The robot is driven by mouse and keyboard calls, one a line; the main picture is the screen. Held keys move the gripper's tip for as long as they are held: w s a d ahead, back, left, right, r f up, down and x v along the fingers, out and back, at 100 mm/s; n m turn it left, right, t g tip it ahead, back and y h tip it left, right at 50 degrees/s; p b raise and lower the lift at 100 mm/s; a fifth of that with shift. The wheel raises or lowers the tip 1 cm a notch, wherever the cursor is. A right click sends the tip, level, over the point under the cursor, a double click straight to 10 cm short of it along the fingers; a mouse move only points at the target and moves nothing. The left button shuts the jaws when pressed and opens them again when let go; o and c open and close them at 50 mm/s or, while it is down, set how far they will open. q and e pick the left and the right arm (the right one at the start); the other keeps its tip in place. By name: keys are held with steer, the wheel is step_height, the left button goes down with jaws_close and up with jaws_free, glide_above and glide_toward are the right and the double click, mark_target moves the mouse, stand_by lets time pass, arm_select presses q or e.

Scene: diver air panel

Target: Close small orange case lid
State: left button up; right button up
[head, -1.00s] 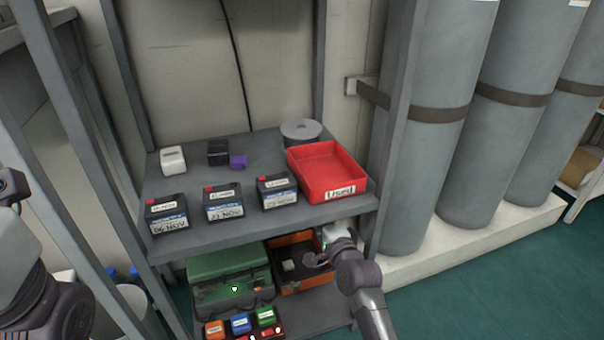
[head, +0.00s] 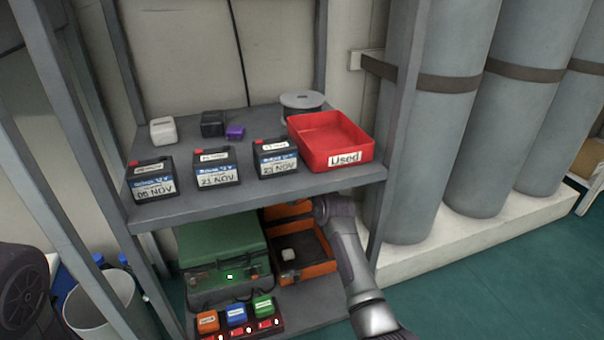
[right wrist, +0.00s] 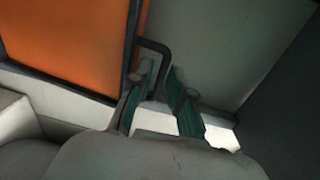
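The small orange case (head: 322,268) stands open on the lower shelf, with a small white block (head: 288,254) inside its dark interior. Its raised lid (head: 285,210) shows at the back, partly hidden by the upper shelf and my right arm. In the right wrist view the orange lid panel (right wrist: 70,35) has a dark edge and a dark loop beside it. The right gripper's tips are hidden in the head view. My left gripper is out of view.
A green case (head: 222,250) stands directly left of the orange case. Small coloured blocks (head: 236,314) sit in front. The upper shelf (head: 300,186) holds batteries and a red tray (head: 362,152) above my right arm. A shelf post (head: 395,130) stands close on the right.

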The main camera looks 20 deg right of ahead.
steer(key=shift+w, duration=0.15)
jaws_close()
stand_by(0.4)
